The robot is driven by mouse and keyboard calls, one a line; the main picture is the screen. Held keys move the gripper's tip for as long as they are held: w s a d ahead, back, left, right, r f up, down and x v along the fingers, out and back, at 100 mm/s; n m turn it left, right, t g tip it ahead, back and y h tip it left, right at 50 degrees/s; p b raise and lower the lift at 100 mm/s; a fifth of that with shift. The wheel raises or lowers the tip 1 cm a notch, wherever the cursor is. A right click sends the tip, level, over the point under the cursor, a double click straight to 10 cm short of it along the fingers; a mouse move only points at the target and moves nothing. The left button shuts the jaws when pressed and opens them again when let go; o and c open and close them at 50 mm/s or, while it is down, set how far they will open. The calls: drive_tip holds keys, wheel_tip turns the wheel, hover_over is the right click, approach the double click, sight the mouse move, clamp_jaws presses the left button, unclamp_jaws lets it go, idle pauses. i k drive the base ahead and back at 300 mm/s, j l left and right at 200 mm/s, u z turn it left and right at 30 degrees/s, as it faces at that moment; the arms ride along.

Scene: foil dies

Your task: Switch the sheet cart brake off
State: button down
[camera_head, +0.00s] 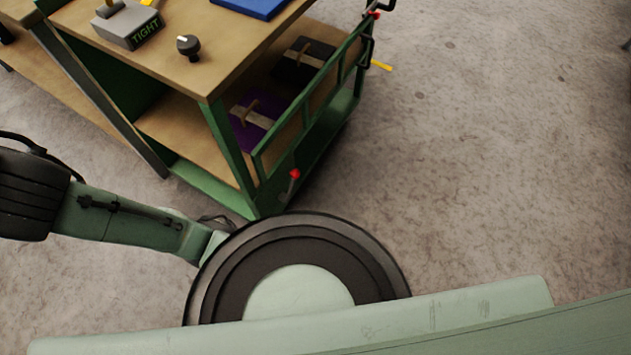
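A green-framed cart or bench (225,160) with wooden shelves stands at the upper middle. A red-tipped lever (294,175) is at its near lower corner. Another red-tipped part (374,14) is at the far end of its green side rail. A small yellow bar (381,65) sticks out low on that far side. I cannot tell which of these is the brake, or its setting. My gripper is not in view.
On the wooden top are a grey block marked TIGHT (130,28), a black knob (188,46) and a blue sheet (250,6). Lower down lie a purple piece (248,133) and a dark piece (290,68), each with a handle. Concrete floor (500,150) at right is clear.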

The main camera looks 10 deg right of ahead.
sight(294, 174)
drive_tip(key=i+l, duration=0.1)
drive_tip(key=l, duration=0.35)
drive_tip(key=i+l, duration=0.1)
drive_tip(key=l, duration=0.4)
drive_tip(key=i+l, duration=0.1)
drive_tip(key=l, duration=0.35)
drive_tip(key=i+l, duration=0.1)
drive_tip(key=l, duration=0.4)
drive_tip(key=u, duration=0.05)
